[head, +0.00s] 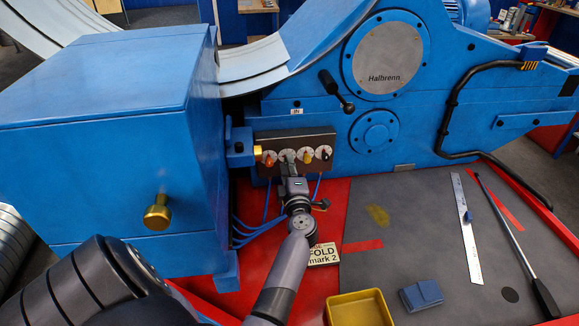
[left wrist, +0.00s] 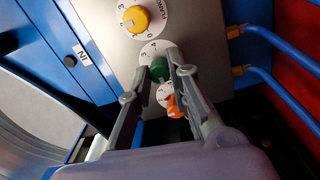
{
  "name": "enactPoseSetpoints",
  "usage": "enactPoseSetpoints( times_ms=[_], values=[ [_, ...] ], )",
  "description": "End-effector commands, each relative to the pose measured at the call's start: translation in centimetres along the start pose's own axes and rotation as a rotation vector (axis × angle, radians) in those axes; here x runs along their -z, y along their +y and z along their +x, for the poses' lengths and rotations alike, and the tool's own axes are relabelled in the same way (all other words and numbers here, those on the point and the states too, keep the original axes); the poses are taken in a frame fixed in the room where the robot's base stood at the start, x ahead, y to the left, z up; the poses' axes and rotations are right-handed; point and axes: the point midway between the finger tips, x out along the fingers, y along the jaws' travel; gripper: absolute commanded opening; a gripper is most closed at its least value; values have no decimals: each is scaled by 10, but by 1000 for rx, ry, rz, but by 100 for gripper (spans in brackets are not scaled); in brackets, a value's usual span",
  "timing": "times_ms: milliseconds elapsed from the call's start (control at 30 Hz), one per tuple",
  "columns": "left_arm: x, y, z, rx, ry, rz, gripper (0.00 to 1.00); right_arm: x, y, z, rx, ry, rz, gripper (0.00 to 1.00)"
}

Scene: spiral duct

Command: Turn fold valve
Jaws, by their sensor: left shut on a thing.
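A grey valve panel (head: 318,142) on the blue machine carries a row of knobs on white numbered dials: orange (head: 269,160), green (left wrist: 162,68), yellow (head: 307,158) and black (head: 326,154). My left gripper (head: 288,165) reaches the second dial from the left. In the left wrist view its fingertips (left wrist: 160,66) are closed around the green knob, with the orange knob (left wrist: 172,105) and yellow knob (left wrist: 136,20) on either side. The green knob's label is hidden, so I cannot read whether it says fold. A card (head: 323,254) below reads "FOLD mark 2".
Blue hoses (head: 250,232) run below. A yellow tray (head: 359,309), a blue block (head: 421,294), a ruler (head: 466,228) and a long dark-handled tool (head: 515,245) lie at right.

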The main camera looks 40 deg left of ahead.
Motion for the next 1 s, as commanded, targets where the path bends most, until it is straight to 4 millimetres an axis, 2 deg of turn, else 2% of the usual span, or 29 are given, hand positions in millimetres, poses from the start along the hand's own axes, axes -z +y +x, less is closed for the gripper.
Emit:
enactPoseSetpoints(
  times_ms=[100, 133, 433, 1000],
  values=[
    [0, -3, -1, 6, 1, 0, 0, 0, 0, 0, 0, 0, 0, 40],
    [0, -3, -1, 6, 1, 0, 19, 0, 0, 0, 0, 0, 0, 40],
    [0, -2, 0, 3, 1, 0, 39, 0, 0, 0, 0, 0, 1, 40],
    [0, 0, 0, 1, -1, 35, 39, 0, -2, 0, 2, 0, 1, 40]
  ],
)
